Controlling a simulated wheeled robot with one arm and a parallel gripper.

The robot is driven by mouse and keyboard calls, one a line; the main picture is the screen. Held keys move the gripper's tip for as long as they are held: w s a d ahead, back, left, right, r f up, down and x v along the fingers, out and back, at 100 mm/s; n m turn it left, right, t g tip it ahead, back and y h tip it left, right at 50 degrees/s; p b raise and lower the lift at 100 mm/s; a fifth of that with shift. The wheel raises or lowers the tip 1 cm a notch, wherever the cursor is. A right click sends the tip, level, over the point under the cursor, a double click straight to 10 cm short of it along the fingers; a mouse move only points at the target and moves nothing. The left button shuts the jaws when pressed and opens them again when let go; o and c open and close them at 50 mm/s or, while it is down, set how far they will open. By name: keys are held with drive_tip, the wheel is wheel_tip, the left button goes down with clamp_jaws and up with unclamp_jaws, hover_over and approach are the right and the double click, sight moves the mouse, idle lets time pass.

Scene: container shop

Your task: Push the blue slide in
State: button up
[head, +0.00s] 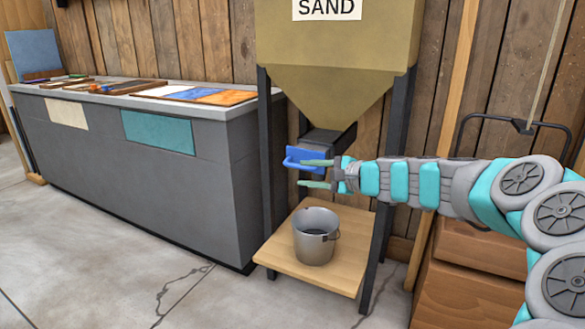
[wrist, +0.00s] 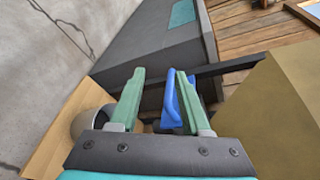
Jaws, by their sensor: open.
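The blue slide (head: 295,155) sticks out to the left of the chute (head: 327,138) under the sand hopper (head: 335,95). My gripper (head: 303,174) is open at the slide, its upper green finger overlapping the slide's handle in the head view. In the wrist view my gripper (wrist: 158,78) has the blue slide (wrist: 171,103) between its two fingers, close beside the right one. I cannot tell whether that finger touches it. A grey metal bucket (head: 315,237) stands upright below the chute and is partly hidden behind the left finger in the wrist view.
The bucket stands on a wooden shelf (head: 345,281) between the hopper's dark legs (head: 386,170). A grey counter (head: 90,150) with coloured panels and boards is at the left. Wooden drawers (head: 470,270) are at the right. The floor in front of the counter is clear.

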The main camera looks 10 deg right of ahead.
sight(298, 167)
drive_tip(key=shift+w+a+f+m+t+h, duration=0.2)
drive_tip(key=shift+w+f+m, duration=0.15)
drive_tip(key=shift+w, duration=1.1)
drive_tip(key=shift+w+a+f+m+t+h, duration=0.15)
drive_tip(key=shift+w+f+m, duration=0.2)
drive_tip(key=shift+w, duration=1.1)
drive_tip(key=shift+w+a+f+m+t+h, duration=0.1)
drive_tip(key=shift+w+a+f+m+t, duration=0.2)
drive_tip(key=shift+w, duration=1.15)
drive_tip(key=shift+d, duration=0.1)
drive_tip(key=shift+c, duration=0.3)
clamp_jaws()
